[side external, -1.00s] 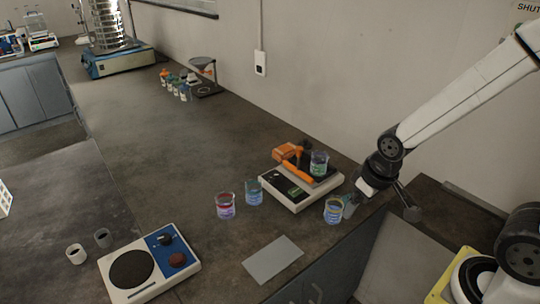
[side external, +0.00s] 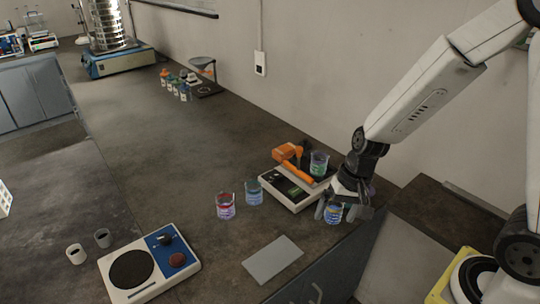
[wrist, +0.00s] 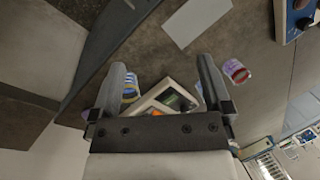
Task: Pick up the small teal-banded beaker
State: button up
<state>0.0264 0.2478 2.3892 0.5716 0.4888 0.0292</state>
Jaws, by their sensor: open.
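Several small glass beakers with coloured contents or bands stand on the bench. The one with the most teal look (side external: 253,192) is left of the balance; bands are too small to tell for sure. A red-and-purple beaker (side external: 225,206) stands left of it, and also shows in the wrist view (wrist: 236,71). A green-banded beaker (side external: 319,163) is on the balance. A yellow-and-blue beaker (side external: 334,215) is by the bench's front edge, partly hidden by my gripper (side external: 337,209). In the wrist view my gripper (wrist: 161,64) is open and empty, with the yellow-and-blue beaker (wrist: 130,87) near its left finger.
A balance (side external: 294,193) with an orange tool (side external: 292,163) stands close behind my gripper. A grey flat plate (side external: 272,259) and a hotplate (side external: 148,265) lie toward the front. Small bottles (side external: 183,92) are farther back. The bench middle is clear.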

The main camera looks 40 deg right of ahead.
jog(key=w+a+f+m+t+y, duration=0.1)
jog(key=w+a+f+m+y, duration=0.25)
jog(key=w+m, duration=0.35)
jog(key=m+t, duration=1)
jog(key=m, duration=0.8)
send_near(260, 191)
jog(key=shift+h, duration=0.45)
jog(key=w+a, duration=0.1)
jog(key=w+a+f, duration=0.1)
jog(key=w+a, duration=0.1)
jog(key=shift+w+f, duration=0.15)
jog(key=shift+w+d+f+t+h, duration=0.2)
jog(key=shift+w+d+t+h, duration=0.05)
jog(key=shift+d+t+h, duration=0.1)
jog(key=shift+w+f, duration=0.1)
jog(key=shift+x, duration=1.2)
jog(key=shift+a, duration=0.1)
